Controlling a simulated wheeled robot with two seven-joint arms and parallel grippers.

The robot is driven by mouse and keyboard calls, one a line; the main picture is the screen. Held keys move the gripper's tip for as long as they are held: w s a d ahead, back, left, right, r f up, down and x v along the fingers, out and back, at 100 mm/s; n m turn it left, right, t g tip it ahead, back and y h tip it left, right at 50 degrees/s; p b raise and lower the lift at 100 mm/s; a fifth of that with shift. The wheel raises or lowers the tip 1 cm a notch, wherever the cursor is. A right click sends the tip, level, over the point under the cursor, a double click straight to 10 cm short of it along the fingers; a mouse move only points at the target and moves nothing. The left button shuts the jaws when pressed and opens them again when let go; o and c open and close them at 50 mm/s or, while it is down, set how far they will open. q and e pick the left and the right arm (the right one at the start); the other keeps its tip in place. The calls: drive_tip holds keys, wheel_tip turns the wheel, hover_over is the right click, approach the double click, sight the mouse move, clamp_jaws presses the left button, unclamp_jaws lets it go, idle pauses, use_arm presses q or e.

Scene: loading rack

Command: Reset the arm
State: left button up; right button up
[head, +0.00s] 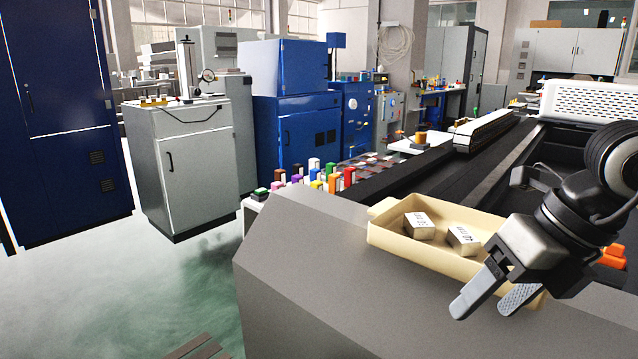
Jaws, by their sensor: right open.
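My right gripper (497,298) comes in from the right in the head view. Its two grey fingers point down and to the left, spread apart with nothing between them. It hangs in front of the right part of a cream tray (388,240) and hides that part. In the tray lie two small boxes with printed white labels, a left box (418,226) and a right box (463,240). The fingers look apart from both boxes. My left gripper is not in view.
The tray rests on a grey machine housing (320,270). Several coloured blocks (318,182) stand behind it on the left. A dark rail bed (440,180) runs to the back right. Orange parts (612,257) lie at the right edge. Open floor (130,290) shows at left, before cabinets.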

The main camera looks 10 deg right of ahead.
drive_tip(key=a+m+t+y, duration=0.1)
drive_tip(key=a+m+y, duration=0.5)
drive_tip(key=a+y, duration=1.1)
drive_tip(key=w+d+f+m+t+h, duration=0.25)
drive_tip(key=f+m+t+h, duration=0.4)
drive_tip(key=m, duration=0.45)
drive_tip(key=w+d+f+m+t+h, duration=0.25)
drive_tip(key=f+m+t+h, duration=0.45)
drive_tip(key=m, duration=0.4)
drive_tip(key=s+f+m+g+h, duration=0.2)
drive_tip(key=s+f, duration=0.3)
drive_tip(key=f, duration=0.5)
drive_tip(key=s+f+m+g+h, duration=0.2)
drive_tip(key=s+f+m+g, duration=0.2)
drive_tip(key=f, duration=0.6)
drive_tip(key=shift+s+d+m+g, duration=0.2)
drive_tip(key=shift+s+m+g, duration=0.25)
drive_tip(key=shift+s, duration=0.8)
